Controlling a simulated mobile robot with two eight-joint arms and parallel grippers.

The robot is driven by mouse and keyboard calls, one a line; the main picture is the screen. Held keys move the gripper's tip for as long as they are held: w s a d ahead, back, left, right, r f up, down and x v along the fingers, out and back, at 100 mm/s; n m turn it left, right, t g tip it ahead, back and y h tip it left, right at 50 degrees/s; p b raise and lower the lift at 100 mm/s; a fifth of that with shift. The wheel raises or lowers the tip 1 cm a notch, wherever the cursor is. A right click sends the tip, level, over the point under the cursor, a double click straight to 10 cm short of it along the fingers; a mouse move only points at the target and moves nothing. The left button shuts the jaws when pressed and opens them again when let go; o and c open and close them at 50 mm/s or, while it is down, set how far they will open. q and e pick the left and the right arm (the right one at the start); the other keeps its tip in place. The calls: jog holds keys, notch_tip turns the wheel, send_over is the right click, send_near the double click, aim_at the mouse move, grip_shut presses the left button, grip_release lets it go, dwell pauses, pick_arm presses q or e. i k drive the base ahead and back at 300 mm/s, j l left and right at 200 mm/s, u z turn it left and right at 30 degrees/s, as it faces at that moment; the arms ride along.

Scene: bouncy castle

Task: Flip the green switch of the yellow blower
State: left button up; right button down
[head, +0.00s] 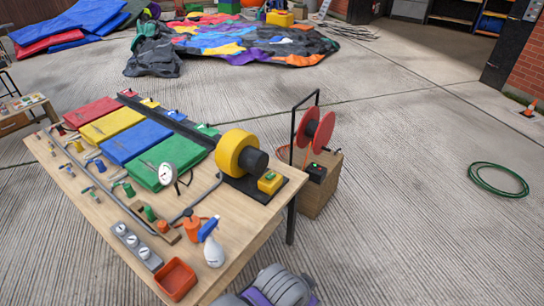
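The yellow blower (232,150) stands at the right end of the wooden workbench (232,248). It has a round yellow housing with a dark cylinder on its right side and sits on a dark base. A small yellow box (266,187) is on the base's front right part. A small green switch (270,176) shows on top of this box; it is too small to tell which way it is set. Neither of my grippers is in view, and nothing is seen touching the blower.
A grey and purple bundle (275,288) is at the bottom. Concrete floor right is mostly clear.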

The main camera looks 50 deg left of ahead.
aim_at(270, 176)
jog(key=i+u, duration=0.3)
jog(key=i, duration=0.2)
jog(key=i+u, duration=0.25)
jog(key=i, duration=0.25)
jog(key=i+l+u, duration=0.3)
jog(key=i, duration=0.15)
jog(key=i+u, duration=0.15)
jog(key=u, duration=0.25)
jog(key=i+u, duration=0.15)
jog(key=u, duration=0.25)
jog(key=i+l+u, duration=0.1)
jog(key=u, duration=0.3)
jog(key=i+l+u, duration=0.1)
jog(key=u, duration=0.3)
jog(key=i+l+u, duration=0.1)
jog(key=u, duration=0.4)
jog(key=i+l+u, duration=0.2)
jog(key=u, duration=0.25)
jog(key=i+l+u, duration=0.2)
jog(key=u, duration=0.3)
